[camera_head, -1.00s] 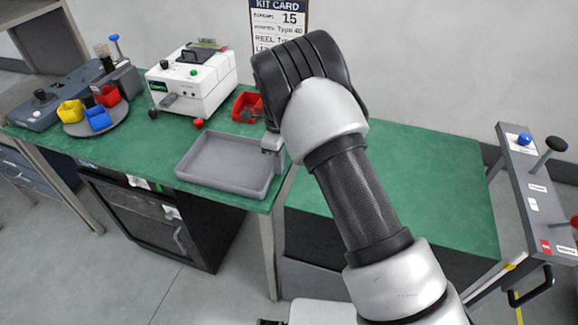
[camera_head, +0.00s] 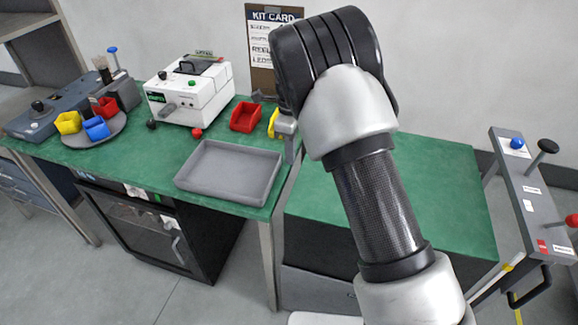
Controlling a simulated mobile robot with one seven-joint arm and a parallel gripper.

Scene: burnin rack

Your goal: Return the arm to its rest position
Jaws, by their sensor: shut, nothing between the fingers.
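My arm rises from the bottom right of the view, with a silver joint, a dark woven link and a black ribbed elbow at the top. Beyond the elbow, a small grey part of my arm's end (camera_head: 286,125) shows beside the tray's right back corner, above the green bench. The fingers themselves are hidden or too small to make out behind the arm.
A grey tray (camera_head: 230,172), a red bin (camera_head: 245,116), a yellow item (camera_head: 273,123) and a white machine (camera_head: 188,92) stand on the green bench (camera_head: 150,150). Coloured cups sit on a round tray (camera_head: 115,125). A grey panel with knobs (camera_head: 530,190) stands right. The lower green top (camera_head: 450,200) is clear.

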